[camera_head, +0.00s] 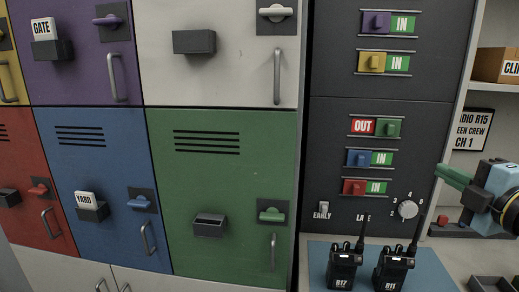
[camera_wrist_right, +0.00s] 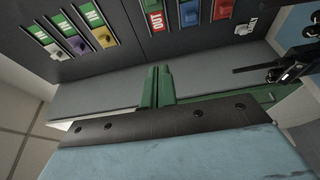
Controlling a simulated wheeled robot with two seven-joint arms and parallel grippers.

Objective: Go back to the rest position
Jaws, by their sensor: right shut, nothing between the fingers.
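My right gripper (camera_head: 456,178) comes in from the right edge in the head view, in front of the dark panel's right side and above the shelf. Its green fingers are shut with nothing between them. In the right wrist view the shut fingers (camera_wrist_right: 157,86) point toward the dark panel and touch nothing that I can see. My left gripper is in neither view.
Coloured lockers, including a green one (camera_head: 255,190), fill the left. The dark panel (camera_head: 335,110) has sliders marked IN or OUT and a knob (camera_head: 407,208). Two radios, R17 (camera_head: 343,270) and R11 (camera_head: 393,270), stand on a blue mat below it.

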